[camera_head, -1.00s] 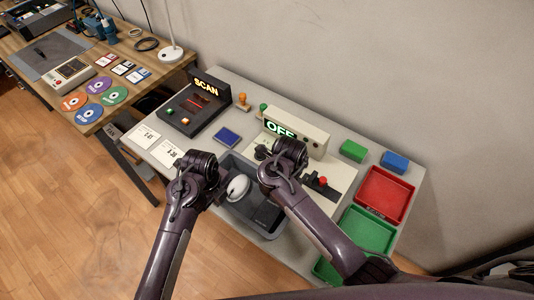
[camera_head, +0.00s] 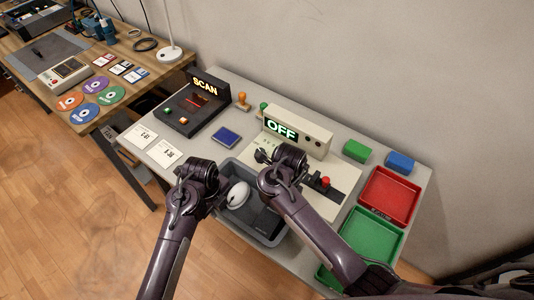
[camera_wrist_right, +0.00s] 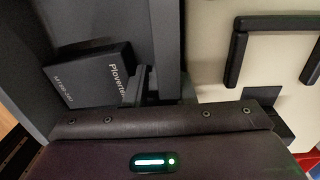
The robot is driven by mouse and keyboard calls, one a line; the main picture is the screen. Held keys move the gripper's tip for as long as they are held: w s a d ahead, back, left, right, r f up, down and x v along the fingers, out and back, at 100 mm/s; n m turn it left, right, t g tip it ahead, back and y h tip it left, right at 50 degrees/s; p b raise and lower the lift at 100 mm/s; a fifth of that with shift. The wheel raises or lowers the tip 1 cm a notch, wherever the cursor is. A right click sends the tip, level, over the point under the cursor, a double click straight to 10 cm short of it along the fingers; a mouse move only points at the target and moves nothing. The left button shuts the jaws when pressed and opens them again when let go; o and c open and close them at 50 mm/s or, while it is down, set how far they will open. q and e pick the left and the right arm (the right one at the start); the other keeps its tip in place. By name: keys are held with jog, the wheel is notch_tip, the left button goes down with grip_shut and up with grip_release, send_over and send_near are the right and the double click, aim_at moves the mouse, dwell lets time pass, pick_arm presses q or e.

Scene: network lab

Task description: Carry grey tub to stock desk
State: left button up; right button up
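The grey tub (camera_head: 270,238) is at the near edge of the grey table, between my two arms. A white rounded item (camera_head: 238,195) and a dark box (camera_head: 264,222) are in it. My left gripper (camera_head: 220,203) is at the tub's left wall and appears shut on it; its fingertips are mostly hidden. My right gripper (camera_wrist_right: 160,90) has its fingers on either side of the tub's wall (camera_wrist_right: 168,35) and looks shut on it. The dark box (camera_wrist_right: 90,75) lies inside beside that wall. Which desk is the stock desk is not labelled in view.
The grey table holds a SCAN unit (camera_head: 194,103), an OFF unit (camera_head: 298,130), a red tray (camera_head: 390,197) and a green tray (camera_head: 370,240). A wooden desk (camera_head: 70,109) with discs stands to the left. Open floor (camera_head: 70,210) lies at the near left.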

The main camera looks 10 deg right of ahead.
jog(key=shift+w+d, duration=0.1)
jog(key=shift+w+d+r, duration=0.1)
jog(key=shift+r, duration=0.5)
pick_arm(q)
notch_tip(320, 180, up, 8)
jog(key=shift+s+a, duration=0.15)
pick_arm(e)
notch_tip(320, 180, up, 7)
jog(key=shift+f, duration=0.1)
dwell(0.4)
